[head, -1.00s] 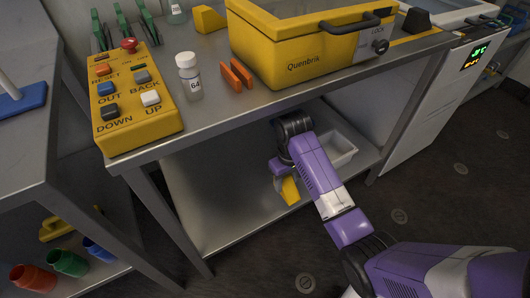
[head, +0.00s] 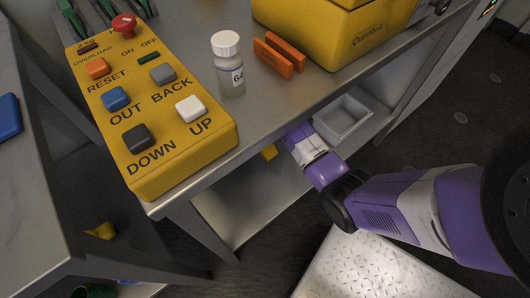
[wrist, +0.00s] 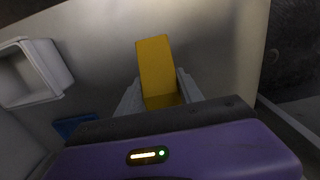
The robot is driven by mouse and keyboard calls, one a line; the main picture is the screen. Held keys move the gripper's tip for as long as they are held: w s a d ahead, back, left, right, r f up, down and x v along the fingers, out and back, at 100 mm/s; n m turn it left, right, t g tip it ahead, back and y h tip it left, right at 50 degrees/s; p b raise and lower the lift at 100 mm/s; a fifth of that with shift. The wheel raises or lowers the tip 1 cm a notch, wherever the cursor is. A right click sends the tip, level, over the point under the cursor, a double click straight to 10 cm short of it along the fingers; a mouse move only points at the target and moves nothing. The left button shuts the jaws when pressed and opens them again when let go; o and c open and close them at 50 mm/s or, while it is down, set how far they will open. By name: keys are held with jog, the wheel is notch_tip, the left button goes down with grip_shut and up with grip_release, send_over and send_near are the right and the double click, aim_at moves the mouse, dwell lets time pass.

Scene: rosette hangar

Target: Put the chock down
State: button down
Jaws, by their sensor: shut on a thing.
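The yellow chock (wrist: 156,66) is between the two grey fingers of my gripper (wrist: 160,90) in the wrist view. The gripper is shut on it. The chock points away from my wrist, over the pale lower shelf (head: 245,205) under the bench. I cannot tell whether it touches the shelf. In the head view only a small yellow part of the chock (head: 269,152) shows below the bench edge. My gripper is hidden there behind the bench top and my arm.
A grey open bin (head: 343,120) stands on the lower shelf, right of my arm. Above are the yellow button box (head: 160,150), a white-capped bottle (head: 229,70), orange blocks (head: 278,55) and a yellow case (head: 345,35). A blue thing (wrist: 75,125) shows in the wrist view.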

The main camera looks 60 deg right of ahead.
notch_tip(320, 180, down, 16)
jog(key=b, duration=0.6)
jog(key=shift+r, duration=0.25)
jog(key=shift+f, duration=0.15)
jog(key=c, duration=0.8)
grip_release()
jog(key=shift+o, duration=0.2)
